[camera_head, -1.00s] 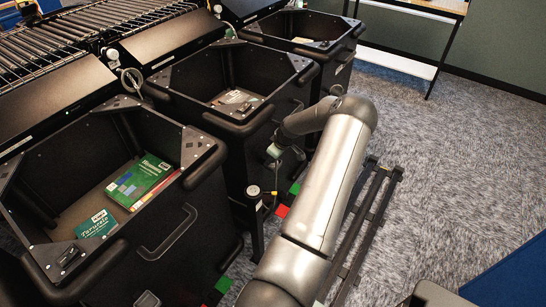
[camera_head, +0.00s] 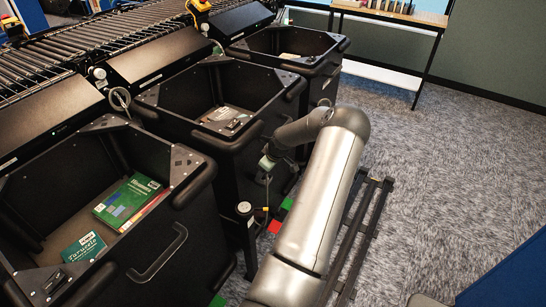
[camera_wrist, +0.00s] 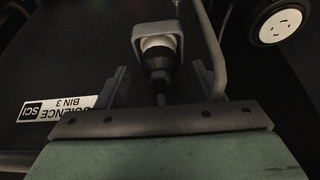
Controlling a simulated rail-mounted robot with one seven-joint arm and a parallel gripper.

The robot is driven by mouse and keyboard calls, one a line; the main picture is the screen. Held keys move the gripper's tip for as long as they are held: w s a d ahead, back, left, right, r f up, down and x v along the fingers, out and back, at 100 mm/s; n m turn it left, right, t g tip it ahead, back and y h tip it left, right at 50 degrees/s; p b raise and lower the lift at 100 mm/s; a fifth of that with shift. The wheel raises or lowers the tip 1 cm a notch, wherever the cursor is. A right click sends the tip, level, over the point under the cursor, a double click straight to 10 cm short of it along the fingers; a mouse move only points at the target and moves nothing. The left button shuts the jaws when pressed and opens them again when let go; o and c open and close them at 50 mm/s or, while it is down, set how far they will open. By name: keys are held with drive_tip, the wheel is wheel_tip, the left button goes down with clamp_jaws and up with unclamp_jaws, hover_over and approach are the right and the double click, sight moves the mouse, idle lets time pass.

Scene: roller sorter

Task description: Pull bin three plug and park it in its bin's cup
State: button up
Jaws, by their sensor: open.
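My gripper (camera_wrist: 162,88) is open. The fingers do not visibly touch the plug. In the head view my gripper (camera_head: 267,163) is low beside the middle bin (camera_head: 262,128), and the plug is not discernible.
A grey bar (camera_wrist: 211,45) runs close to the right finger. A round white slotted disc (camera_wrist: 280,24) is at upper right. A black post (camera_head: 245,208) stands between the near bin (camera_head: 188,225) and middle bin. Open carpet (camera_head: 440,160) lies to the right.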

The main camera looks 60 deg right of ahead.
drive_tip(key=v, duration=1.5)
drive_tip(key=shift+b, duration=0.45)
